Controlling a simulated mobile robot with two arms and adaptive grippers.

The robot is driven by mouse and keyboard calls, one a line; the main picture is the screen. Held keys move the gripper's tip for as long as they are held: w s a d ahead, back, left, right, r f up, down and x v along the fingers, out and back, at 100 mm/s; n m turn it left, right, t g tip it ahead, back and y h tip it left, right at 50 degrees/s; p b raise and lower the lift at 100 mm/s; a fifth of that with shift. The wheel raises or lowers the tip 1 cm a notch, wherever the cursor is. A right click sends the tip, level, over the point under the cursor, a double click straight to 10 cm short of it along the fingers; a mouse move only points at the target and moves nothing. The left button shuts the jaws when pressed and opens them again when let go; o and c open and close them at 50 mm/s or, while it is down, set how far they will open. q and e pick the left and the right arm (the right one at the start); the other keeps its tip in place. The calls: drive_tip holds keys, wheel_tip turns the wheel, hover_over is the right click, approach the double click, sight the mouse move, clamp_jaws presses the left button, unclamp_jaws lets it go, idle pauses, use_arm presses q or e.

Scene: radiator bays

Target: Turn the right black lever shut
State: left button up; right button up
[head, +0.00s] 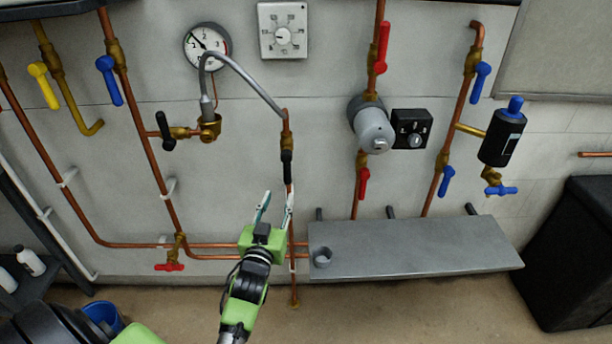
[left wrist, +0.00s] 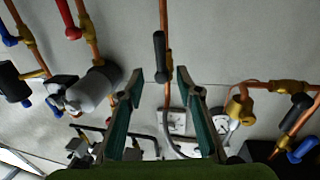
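The right black lever (head: 287,166) hangs down along a vertical copper pipe, just under a brass valve body (head: 286,138). In the left wrist view the lever (left wrist: 160,57) lies nearly parallel to the pipe. My left gripper (head: 276,206) is open, its two fingers apart and empty, just below the lever in the head view. In the left wrist view the lever appears in line with the gap between the fingertips (left wrist: 160,75); whether they touch it I cannot tell. The left black lever (head: 165,130) is tilted beside another brass valve. My right gripper is not in view.
A grey shelf (head: 415,250) juts out to the right of my left gripper. A grey hose (head: 245,72) arcs above the right black lever. A red lever (head: 363,184) and a grey cylinder (head: 373,128) are to the right. A red-handled valve (head: 169,267) is low left.

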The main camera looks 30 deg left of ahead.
sight(286, 176)
use_arm(q)
drive_tip(key=x, duration=1.2)
drive_tip(key=shift+w+a+f, duration=0.15)
drive_tip(key=shift+w+a, duration=0.1)
drive_tip(key=shift+w, duration=0.1)
clamp_jaws()
